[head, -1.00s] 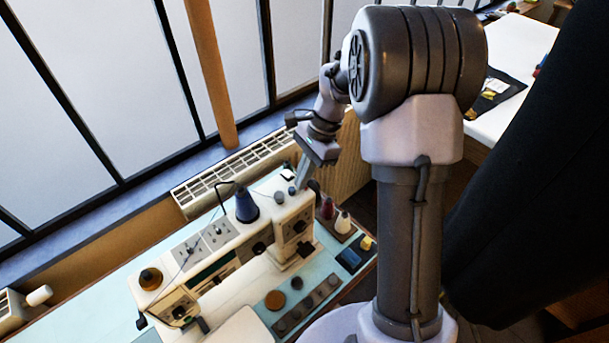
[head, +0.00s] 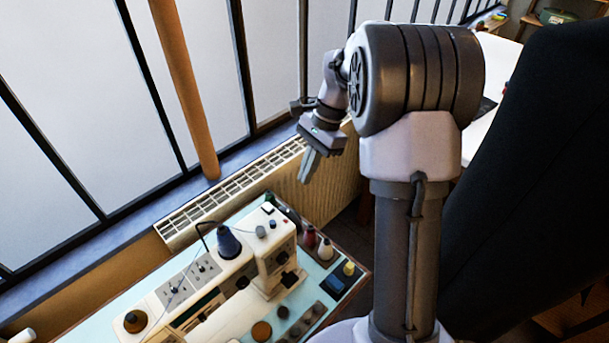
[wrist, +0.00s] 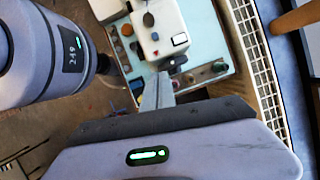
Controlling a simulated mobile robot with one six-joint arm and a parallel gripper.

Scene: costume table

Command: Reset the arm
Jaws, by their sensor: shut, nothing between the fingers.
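My gripper (head: 309,167) is shut and empty in the head view. It hangs in front of the radiator, above and behind the right end of the sewing table, with its fingers pointing down. My arm is folded, with the upper links raised beside the column. In the wrist view my gripper (wrist: 157,92) shows its closed fingers over the picture of the sewing machine's end, touching nothing that I can see.
A white sewing machine (head: 274,240) with a blue thread cone (head: 228,243) stands on a pale blue table (head: 330,250). Several spools and small items lie around it. A radiator (head: 330,177) and tall windows line the back. A dark hanging cloth (head: 530,170) fills the right.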

